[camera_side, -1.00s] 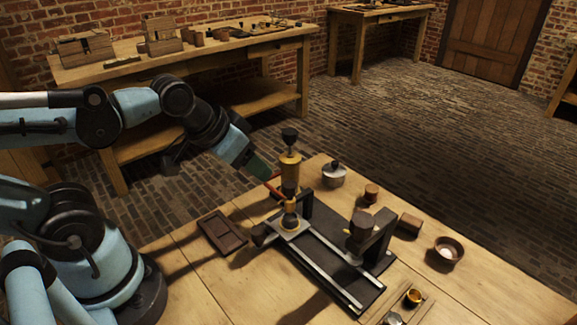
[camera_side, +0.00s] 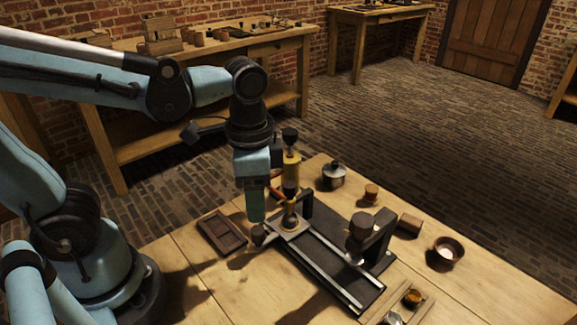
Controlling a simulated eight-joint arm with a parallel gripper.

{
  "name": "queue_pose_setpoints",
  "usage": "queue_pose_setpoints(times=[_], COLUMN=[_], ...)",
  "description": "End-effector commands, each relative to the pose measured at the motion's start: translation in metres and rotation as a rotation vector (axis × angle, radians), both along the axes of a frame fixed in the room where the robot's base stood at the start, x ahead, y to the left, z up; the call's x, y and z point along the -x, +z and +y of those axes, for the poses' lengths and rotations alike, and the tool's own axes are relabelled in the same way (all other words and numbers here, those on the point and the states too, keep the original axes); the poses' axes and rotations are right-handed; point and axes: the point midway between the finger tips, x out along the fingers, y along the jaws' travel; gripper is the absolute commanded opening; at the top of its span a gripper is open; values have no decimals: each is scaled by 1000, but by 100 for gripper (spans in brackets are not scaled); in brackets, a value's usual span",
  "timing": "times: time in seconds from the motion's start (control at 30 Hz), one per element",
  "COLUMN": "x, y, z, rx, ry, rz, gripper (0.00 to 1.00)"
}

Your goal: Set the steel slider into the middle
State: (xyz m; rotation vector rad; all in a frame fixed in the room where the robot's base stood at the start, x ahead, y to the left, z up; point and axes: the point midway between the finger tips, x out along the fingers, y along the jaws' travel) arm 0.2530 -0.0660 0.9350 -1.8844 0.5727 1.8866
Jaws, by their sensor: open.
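The steel slider (camera_side: 291,228) is a small pale plate with a brass-and-dark knob (camera_side: 289,216) standing on it. It sits at the far left end of two parallel steel rails (camera_side: 335,287) on a dark base (camera_side: 338,236). My gripper (camera_side: 257,217) points down just left of the slider, above the base's left end. It is open and appears apart from the knob. The fingertips are small and dark, so their exact gap is hard to see. The middle of the rails is bare.
A tall brass cylinder (camera_side: 291,168) stands close behind the slider. A dark upright bracket (camera_side: 377,238) rises beside the rails on the right. A lidded pot (camera_side: 333,175), a wooden block (camera_side: 410,224) and a bowl (camera_side: 447,252) stand beyond. A shallow brown tray (camera_side: 222,233) lies left.

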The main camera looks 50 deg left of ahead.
Motion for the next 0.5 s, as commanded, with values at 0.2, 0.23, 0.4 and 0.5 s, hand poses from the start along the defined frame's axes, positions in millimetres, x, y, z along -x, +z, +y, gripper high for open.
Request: queue_pose_setpoints(times=[0.2,0.23,0.4,0.5], x=[0,0,0,0], y=[-27,-30,-49,-59], z=[0,0,0,0], rx=[0,0,0,0], ry=[1,1,1,1], rz=[-1,-1,-1,-1], gripper=[55,55,55,55])
